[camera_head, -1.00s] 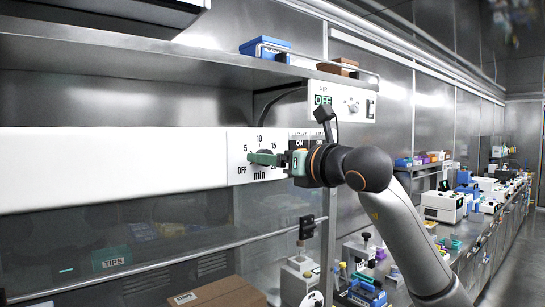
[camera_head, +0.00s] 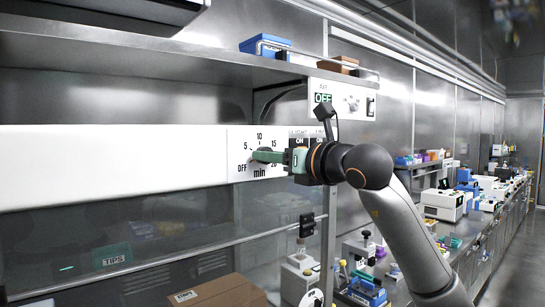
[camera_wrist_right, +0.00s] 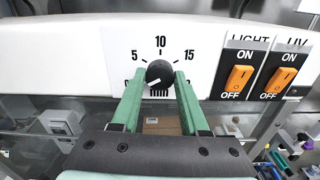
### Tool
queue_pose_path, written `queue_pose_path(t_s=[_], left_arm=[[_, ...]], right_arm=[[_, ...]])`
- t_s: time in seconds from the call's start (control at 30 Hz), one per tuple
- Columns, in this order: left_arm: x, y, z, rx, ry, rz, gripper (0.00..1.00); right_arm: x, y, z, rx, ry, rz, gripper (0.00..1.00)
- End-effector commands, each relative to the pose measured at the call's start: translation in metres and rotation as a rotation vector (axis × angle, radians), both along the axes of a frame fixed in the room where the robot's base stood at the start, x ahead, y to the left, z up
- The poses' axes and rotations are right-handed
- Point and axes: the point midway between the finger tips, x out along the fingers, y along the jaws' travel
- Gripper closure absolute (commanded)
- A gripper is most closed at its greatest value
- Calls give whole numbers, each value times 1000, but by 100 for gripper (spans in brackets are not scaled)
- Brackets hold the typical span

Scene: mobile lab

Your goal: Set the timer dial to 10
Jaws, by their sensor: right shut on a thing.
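The timer dial (camera_wrist_right: 158,74) is a round black knob with a white mark on a white panel (camera_head: 235,140). The scale around it shows 5, 10 and 15, with "min" below, and OFF at the lower left in the head view. The white mark shows low on the knob's left side; its exact setting is hard to read. My right gripper (camera_wrist_right: 161,78) has its green fingers on either side of the knob, shut on it. In the head view the right gripper (camera_head: 262,156) partly covers the dial. My left gripper is not in view.
Orange LIGHT (camera_wrist_right: 240,76) and UV (camera_wrist_right: 281,80) switches sit right of the dial. An AIR panel (camera_head: 340,99) is above right. A steel shelf (camera_head: 130,52) runs overhead. A brown box (camera_head: 225,292) stands below behind glass. A long equipment bench recedes at right.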

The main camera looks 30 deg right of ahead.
Motion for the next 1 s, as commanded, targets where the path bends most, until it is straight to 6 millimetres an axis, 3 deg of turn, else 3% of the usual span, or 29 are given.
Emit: queue_pose_path(t_s=[0.37,1.0], left_arm=[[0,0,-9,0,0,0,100],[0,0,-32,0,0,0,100]], right_arm=[[0,0,-1,145,10,1,100],[0,0,-1,734,56,1,100]])
